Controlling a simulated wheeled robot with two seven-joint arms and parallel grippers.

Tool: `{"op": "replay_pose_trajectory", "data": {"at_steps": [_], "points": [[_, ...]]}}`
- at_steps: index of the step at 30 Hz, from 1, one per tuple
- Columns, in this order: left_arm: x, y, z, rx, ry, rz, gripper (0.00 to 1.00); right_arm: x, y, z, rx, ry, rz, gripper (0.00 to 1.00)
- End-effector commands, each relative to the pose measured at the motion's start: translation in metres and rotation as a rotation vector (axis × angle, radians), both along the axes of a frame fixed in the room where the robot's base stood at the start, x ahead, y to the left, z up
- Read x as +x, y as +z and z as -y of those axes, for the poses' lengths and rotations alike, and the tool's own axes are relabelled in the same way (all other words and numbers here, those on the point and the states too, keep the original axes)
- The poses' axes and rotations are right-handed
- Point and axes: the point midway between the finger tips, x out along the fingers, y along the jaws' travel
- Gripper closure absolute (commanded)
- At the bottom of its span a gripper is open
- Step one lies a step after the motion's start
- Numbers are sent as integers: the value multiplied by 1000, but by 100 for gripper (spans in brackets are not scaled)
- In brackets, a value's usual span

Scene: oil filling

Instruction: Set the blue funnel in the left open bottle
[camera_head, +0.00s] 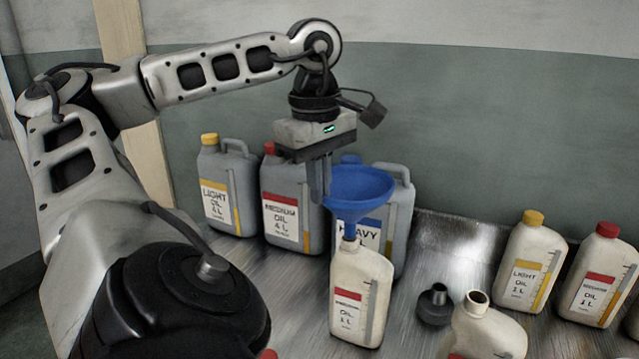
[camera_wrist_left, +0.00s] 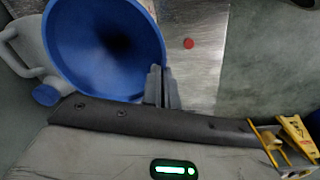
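The blue funnel (camera_head: 360,188) is upright above the left open bottle (camera_head: 358,295), a white one with a red label. Its spout reaches down to the bottle's mouth; I cannot tell how far it is inside. My left gripper (camera_head: 319,180) points down at the funnel's left rim. In the left wrist view, the fingers (camera_wrist_left: 162,88) are close together with the rim of the funnel (camera_wrist_left: 75,45) between them. A second open white bottle (camera_head: 485,335) stands to the right, partly cut off. My right gripper is not in view.
Grey jugs stand behind: light (camera_head: 228,185), medium (camera_head: 283,205) and heavy (camera_head: 400,220). Capped white bottles (camera_head: 530,262) stand at right. A red cap (camera_wrist_left: 188,43) lies on the metal table (camera_wrist_left: 195,75).

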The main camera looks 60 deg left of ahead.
Motion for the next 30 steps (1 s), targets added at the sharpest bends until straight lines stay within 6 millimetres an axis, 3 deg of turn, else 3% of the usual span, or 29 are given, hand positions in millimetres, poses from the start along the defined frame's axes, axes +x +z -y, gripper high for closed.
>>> {"op": "replay_pose_trajectory", "data": {"at_steps": [30], "points": [[0,-17,0,0,0,0,100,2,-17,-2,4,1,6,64]]}}
